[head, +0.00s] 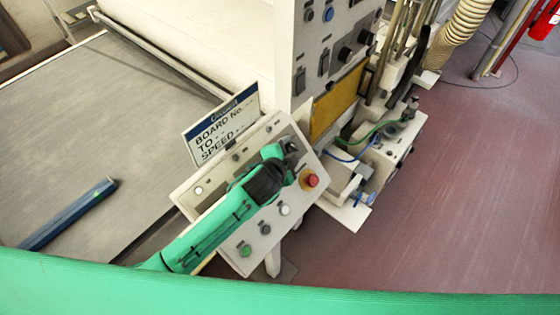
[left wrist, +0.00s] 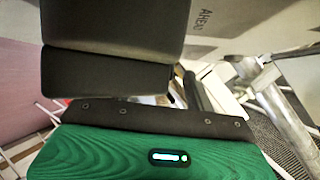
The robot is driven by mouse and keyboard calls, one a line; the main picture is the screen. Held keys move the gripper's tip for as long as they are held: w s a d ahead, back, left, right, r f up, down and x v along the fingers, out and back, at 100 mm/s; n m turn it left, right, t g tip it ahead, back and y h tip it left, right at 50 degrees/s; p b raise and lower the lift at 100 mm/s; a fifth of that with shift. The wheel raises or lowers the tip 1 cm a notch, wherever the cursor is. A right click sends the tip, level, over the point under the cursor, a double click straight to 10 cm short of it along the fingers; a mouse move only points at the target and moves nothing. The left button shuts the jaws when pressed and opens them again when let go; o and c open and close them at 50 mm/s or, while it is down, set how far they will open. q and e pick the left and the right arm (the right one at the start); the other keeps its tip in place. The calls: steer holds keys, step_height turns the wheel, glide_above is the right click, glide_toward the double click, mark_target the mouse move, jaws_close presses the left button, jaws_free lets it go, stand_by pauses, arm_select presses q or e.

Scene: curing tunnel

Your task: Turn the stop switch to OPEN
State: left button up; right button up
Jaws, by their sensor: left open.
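A slanted light control box (head: 228,258) stands near the middle of the head view. A red knob on a yellow base (head: 311,181) sits near its right edge. I cannot tell which control is the stop switch, and no OPEN label is readable. My left gripper (head: 292,151) is open above the upper right part of the box, just above and left of the red knob. The arm and gripper hide part of the panel. I cannot tell whether the fingers touch anything. In the left wrist view, dark gripper parts (left wrist: 110,75) block most of the scene.
A grey conveyor bed (head: 130,105) with a blue bar (head: 70,213) lies left. A white cabinet with knobs (head: 330,50) rises behind. Pipework and a white unit (head: 385,150) stand right. The reddish floor (head: 470,190) is clear.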

arm_select(q)
steer(key=b+v, duration=0.4)
steer(key=v, duration=0.9)
